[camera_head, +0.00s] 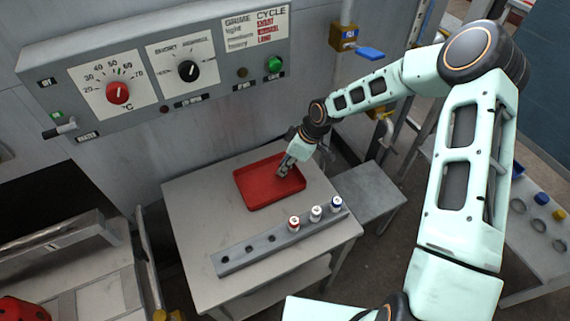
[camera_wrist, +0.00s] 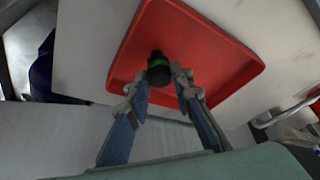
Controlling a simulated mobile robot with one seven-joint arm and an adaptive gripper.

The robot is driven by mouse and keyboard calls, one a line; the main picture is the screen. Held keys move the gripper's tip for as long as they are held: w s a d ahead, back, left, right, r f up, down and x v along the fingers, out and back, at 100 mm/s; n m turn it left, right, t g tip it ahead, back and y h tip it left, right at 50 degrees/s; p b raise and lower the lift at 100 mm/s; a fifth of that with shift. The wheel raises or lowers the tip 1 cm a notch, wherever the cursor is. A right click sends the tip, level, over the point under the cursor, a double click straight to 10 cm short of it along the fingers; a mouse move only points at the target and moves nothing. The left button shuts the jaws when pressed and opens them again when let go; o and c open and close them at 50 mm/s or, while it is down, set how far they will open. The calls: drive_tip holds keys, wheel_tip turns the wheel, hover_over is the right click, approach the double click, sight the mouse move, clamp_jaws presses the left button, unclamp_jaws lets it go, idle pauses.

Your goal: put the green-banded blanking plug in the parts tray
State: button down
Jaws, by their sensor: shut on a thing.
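The parts tray is a shallow red tray (camera_head: 262,190) on the table under the control panel. It also fills the upper middle of the wrist view (camera_wrist: 215,45). My gripper (camera_head: 284,172) is over the tray's right part. In the wrist view my gripper (camera_wrist: 164,80) is shut on a dark plug with a green band (camera_wrist: 158,66), the green-banded blanking plug, held between its fingertips. The plug shows against the red tray floor. I cannot tell whether it touches the floor. The plug is too small to make out in the head view.
A grey rack (camera_head: 240,258) near the table's front has several empty holes. Three banded plugs stand at its right end: red (camera_head: 294,223), white (camera_head: 316,213) and blue (camera_head: 337,204). A control panel (camera_head: 150,72) rises behind the table. A side table at right holds small round parts.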

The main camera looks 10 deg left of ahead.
drive_tip(key=c, duration=1.7)
unclamp_jaws()
drive_tip(key=shift+f, duration=0.1)
drive_tip(key=shift+r+p, duration=0.3)
drive_tip(key=b+v, duration=0.1)
drive_tip(key=v, duration=1)
drive_tip(key=shift+d+r, duration=0.2)
drive_tip(key=shift+r, duration=0.15)
